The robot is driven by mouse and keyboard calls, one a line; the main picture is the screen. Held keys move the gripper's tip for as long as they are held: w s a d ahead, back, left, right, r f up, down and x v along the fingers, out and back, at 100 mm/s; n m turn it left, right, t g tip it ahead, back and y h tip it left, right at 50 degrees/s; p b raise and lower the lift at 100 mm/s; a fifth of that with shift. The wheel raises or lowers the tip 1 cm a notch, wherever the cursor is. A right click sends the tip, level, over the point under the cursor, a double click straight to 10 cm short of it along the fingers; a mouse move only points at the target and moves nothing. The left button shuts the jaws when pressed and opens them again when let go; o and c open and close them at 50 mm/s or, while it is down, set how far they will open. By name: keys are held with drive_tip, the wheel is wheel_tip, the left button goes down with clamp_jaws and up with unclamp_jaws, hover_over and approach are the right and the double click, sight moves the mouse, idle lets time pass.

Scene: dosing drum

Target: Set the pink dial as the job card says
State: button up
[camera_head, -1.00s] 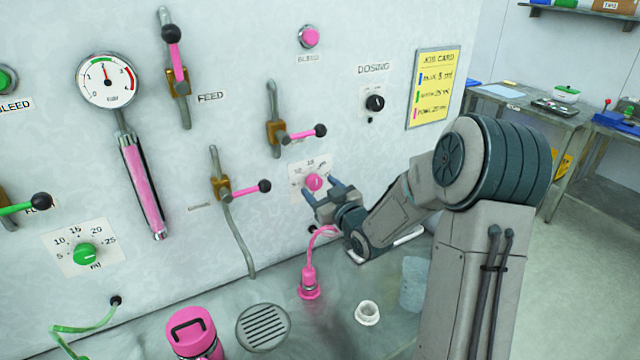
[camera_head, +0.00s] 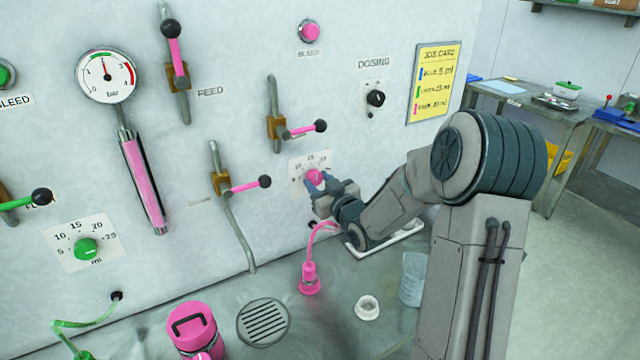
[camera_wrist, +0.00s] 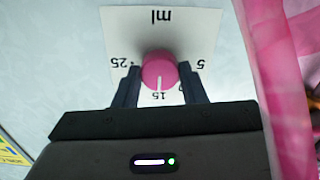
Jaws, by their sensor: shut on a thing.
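The pink dial (camera_head: 313,176) is on a white scale plate on the wall panel, left of my arm. In the wrist view the pink dial (camera_wrist: 157,68) shows upside down between the two fingers of my gripper (camera_wrist: 159,82), which is shut on it. Its white line points at 15; 25 shows at the left and 5 at the right. My gripper (camera_head: 318,187) hides the plate's lower part in the head view. The yellow job card (camera_head: 434,83) hangs at the upper right; its small pink line seems to read 20 ml, but is blurred.
A pink hose nozzle (camera_head: 309,280) stands below the dial on the bench. Pink-handled levers (camera_head: 300,130) and (camera_head: 245,187) a second lever stick out nearby. A green dial (camera_head: 86,249), a black dosing knob (camera_head: 375,98) and a clear beaker (camera_head: 412,278) are farther off.

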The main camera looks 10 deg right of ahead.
drive_tip(key=m+b, duration=0.1)
drive_tip(key=m, duration=0.7)
drive_tip(key=shift+b, duration=0.3)
idle(0.3)
drive_tip(key=o, duration=1)
drive_tip(key=b+v, duration=0.2)
drive_tip(key=v, duration=1.1)
drive_tip(key=shift+s+d, duration=0.15)
drive_tip(key=shift+s, duration=0.2)
